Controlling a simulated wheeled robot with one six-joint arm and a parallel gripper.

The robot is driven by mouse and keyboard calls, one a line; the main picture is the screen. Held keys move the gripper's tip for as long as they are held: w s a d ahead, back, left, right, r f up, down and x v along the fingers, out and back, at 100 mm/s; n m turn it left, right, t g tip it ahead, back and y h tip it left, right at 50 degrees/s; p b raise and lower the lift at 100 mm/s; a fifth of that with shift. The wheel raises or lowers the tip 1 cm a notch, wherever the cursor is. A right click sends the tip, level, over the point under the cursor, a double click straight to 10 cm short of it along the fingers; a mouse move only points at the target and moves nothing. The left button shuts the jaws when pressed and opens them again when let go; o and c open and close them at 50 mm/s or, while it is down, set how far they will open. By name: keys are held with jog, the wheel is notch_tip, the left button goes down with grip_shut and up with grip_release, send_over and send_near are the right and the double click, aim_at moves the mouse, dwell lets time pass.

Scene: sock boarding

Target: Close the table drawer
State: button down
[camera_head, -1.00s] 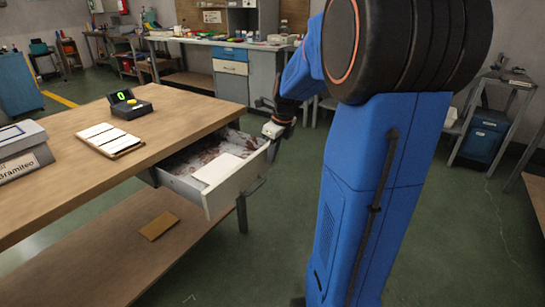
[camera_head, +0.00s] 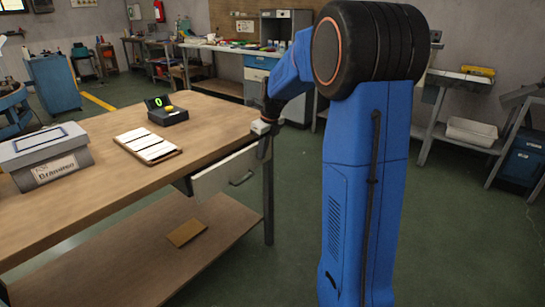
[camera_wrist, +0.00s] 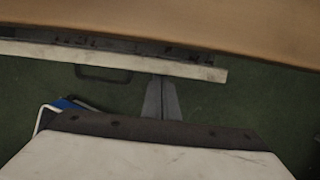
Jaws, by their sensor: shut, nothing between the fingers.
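The drawer's white front (camera_head: 225,172) with its dark handle (camera_head: 242,179) sits close under the wooden table top (camera_head: 215,112). In the wrist view the top edge of the drawer front (camera_wrist: 120,58) lies just out from the table edge (camera_wrist: 200,25), with a narrow dark gap between them. My gripper (camera_head: 262,128) is at the drawer's right end, by the table corner. In the wrist view its fingers (camera_wrist: 161,98) are together and empty, their tips near the drawer front. Whether they touch it I cannot tell.
On the table stand a grey box (camera_head: 45,155), a white-covered board (camera_head: 148,146) and a small black device (camera_head: 167,114) with a green display. A lower shelf (camera_head: 150,255) spans beneath. The floor to the right is open.

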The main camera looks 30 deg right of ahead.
aim_at(255, 143)
jog(key=w, duration=0.1)
jog(key=w+a, duration=0.1)
jog(key=w, duration=0.1)
jog(key=shift+w+a, duration=0.15)
jog(key=shift+w, duration=0.1)
jog(key=shift+w+r, duration=0.1)
jog(key=shift+w, duration=0.1)
